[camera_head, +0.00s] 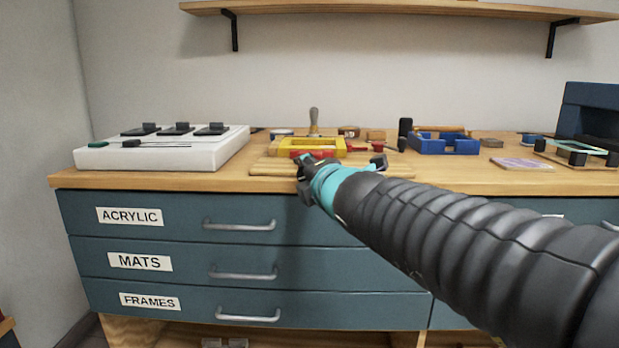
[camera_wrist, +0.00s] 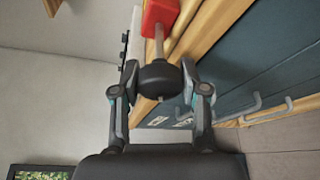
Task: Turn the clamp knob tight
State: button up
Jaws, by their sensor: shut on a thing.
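The clamp knob (camera_wrist: 160,80) is a black round knob on a grey rod in the wrist view. The rod runs up to a red clamp block (camera_wrist: 161,14). My gripper (camera_wrist: 151,84) is shut on the knob, with one finger on each side of it. In the head view my gripper (camera_head: 304,168) is at the front edge of the bench, just before a yellow and red clamp (camera_head: 311,146). The knob is hidden there behind my gripper.
A white box with black pads (camera_head: 212,152) stands on the left of the bench. A blue tray (camera_head: 447,149) and small items lie to the right. Drawers with metal handles (camera_head: 240,226) are below the bench edge. A wooden shelf (camera_head: 400,11) hangs above.

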jog(key=shift+f+m+b, duration=0.35)
jog(key=shift+m+b, duration=0.15)
jog(key=shift+b, duration=0.3)
jog(key=m+t+y+b, duration=0.1)
jog(key=m+b, duration=0.1)
jog(key=b, duration=0.1)
jog(key=shift+r+m+t+b, duration=0.2)
jog(key=shift+m+t+b, duration=0.2)
jog(key=shift+m+b, duration=0.7)
jog(key=shift+r, duration=0.1)
jog(key=o, duration=1.2)
jog(key=shift+a, duration=0.15)
jog(key=shift+c, duration=0.2)
